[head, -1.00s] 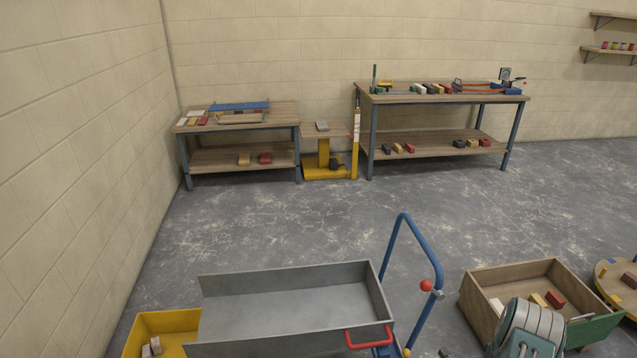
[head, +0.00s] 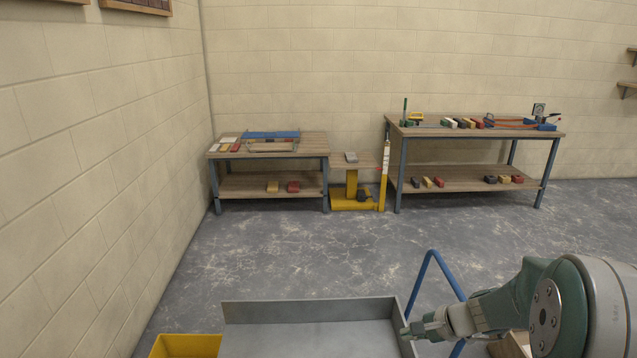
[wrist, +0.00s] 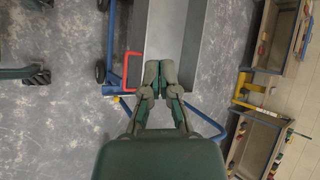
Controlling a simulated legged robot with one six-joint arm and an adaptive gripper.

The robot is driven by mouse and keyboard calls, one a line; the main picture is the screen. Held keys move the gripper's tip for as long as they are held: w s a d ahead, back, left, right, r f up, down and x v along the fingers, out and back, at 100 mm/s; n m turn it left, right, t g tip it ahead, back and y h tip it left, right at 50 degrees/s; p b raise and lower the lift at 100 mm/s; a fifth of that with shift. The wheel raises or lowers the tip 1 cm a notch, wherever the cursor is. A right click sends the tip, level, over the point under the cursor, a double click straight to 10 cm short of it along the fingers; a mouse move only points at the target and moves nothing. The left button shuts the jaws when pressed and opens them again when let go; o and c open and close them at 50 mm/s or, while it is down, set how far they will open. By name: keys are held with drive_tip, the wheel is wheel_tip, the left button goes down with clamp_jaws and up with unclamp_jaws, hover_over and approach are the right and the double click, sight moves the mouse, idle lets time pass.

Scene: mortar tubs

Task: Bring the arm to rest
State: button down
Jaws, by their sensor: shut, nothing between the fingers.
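My arm reaches in from the lower right of the head view. My gripper (head: 407,332) is at its left end, in front of the right end of a grey metal tub (head: 310,312) as the head camera sees it. In the wrist view my gripper (wrist: 159,72) has its fingertips together with nothing between them. Beyond them the grey tub (wrist: 166,32) with its red handle (wrist: 132,70) lies below. I see no contact between the gripper and anything.
A blue tubular handle (head: 436,272) stands close to my arm. A yellow bin (head: 186,346) is at the lower left. Two workbenches, the left (head: 268,145) and the right (head: 470,130), stand against the far wall. The floor (head: 290,245) between is clear.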

drive_tip(key=s+a+r+n+g+h, duration=0.1)
drive_tip(key=s+a+r+n, duration=0.2)
drive_tip(key=s+r, duration=0.2)
drive_tip(key=s+a+r+n+h, duration=0.1)
drive_tip(key=s+a+r+n, duration=0.1)
drive_tip(key=s+r+n, duration=0.25)
drive_tip(key=s+r+n+t+h, duration=0.1)
drive_tip(key=s+r+n+h, duration=0.1)
drive_tip(key=s, duration=0.5)
drive_tip(key=s+d+r+n+h, duration=0.1)
drive_tip(key=s+r+n+h, duration=0.2)
drive_tip(key=s, duration=0.4)
drive_tip(key=shift+r+n+t, duration=0.35)
drive_tip(key=shift+n+t, duration=0.05)
drive_tip(key=shift+n, duration=0.05)
